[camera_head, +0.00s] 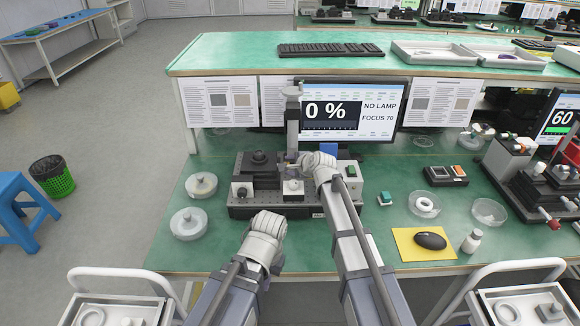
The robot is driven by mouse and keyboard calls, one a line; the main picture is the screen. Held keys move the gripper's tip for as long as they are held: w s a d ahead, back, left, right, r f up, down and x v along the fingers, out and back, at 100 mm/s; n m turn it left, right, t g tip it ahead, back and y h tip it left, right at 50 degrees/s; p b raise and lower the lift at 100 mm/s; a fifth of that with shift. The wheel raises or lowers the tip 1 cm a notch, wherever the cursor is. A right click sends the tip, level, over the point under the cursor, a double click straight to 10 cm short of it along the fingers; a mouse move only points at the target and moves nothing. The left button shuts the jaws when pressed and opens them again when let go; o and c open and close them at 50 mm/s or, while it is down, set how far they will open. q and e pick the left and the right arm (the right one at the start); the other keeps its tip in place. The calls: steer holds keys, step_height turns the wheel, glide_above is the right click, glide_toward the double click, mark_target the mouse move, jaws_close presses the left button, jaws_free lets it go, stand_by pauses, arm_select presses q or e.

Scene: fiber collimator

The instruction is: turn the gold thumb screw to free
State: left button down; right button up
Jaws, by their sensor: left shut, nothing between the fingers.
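The dark fiber collimator fixture (255,162) stands on the green bench in front of the monitor, with blocks, knobs and a grey upright post (293,120). I cannot make out a gold thumb screw; it is too small or hidden. My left gripper (268,218) is shut and empty, in front of the fixture's front edge and low in the view. My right gripper (308,161) reaches over the middle of the fixture, close to the post and a small pale block (293,187). Its fingers are too small and hidden to tell whether they hold anything.
The monitor (350,115) reads 0 %, NO LAMP and FOCUS 70. Round dishes (189,223) lie left of the fixture. A yellow pad with a black mouse (430,240), a small bottle (471,241) and another fixture (545,180) are at right. The front left bench is clear.

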jaws_close()
steer(key=b, duration=0.2)
steer(key=f+t+b, duration=0.1)
steer(key=shift+s+t+b, duration=0.25)
steer(key=shift+t+b, duration=0.05)
steer(key=shift+b, duration=0.1)
steer(key=shift+r+n+t+y+b, duration=0.2)
steer(key=shift+n+t+y+b, duration=0.15)
steer(key=shift+t+b, duration=0.2)
steer(key=shift+o, duration=1.1)
jaws_free()
steer(key=shift+r, duration=0.1)
